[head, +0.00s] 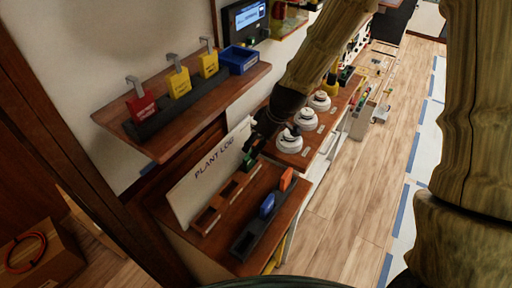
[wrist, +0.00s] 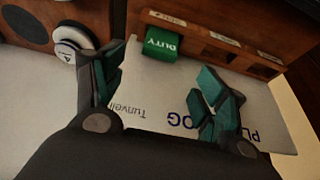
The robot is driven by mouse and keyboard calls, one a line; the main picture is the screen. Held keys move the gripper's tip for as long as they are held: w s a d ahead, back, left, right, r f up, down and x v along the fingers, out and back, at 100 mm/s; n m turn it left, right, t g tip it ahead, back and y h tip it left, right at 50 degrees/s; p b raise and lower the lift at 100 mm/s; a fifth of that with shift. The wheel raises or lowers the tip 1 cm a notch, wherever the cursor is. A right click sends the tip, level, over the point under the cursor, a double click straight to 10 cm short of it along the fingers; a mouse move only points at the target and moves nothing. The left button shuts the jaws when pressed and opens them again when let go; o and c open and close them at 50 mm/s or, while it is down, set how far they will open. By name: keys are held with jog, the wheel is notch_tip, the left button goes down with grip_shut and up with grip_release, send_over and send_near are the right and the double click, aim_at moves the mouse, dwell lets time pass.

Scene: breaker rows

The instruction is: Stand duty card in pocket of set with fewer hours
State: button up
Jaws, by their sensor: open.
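The green duty card (wrist: 165,44), lettered DUTY, is in the end pocket of a wooden pocket rack (wrist: 204,50). In the head view the card (head: 249,162) is at the rack's far end, and the other two pockets of the rack (head: 238,183) look empty. Small labels sit above the pockets, too small to read. My gripper (wrist: 162,68) is open, with its fingers spread on either side of the card and short of it. In the head view my gripper (head: 257,139) is just above the card. No hours reading is legible.
A white PLANT LOG board (head: 208,170) stands behind the rack. A dark tray (head: 244,243) with blue and orange pieces lies in front. White round devices (head: 289,142) line the bench beyond. A shelf (head: 150,148) holds red and yellow tags. A lit screen (head: 249,14) hangs above.

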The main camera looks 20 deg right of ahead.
jog(key=shift+v, duration=1.05)
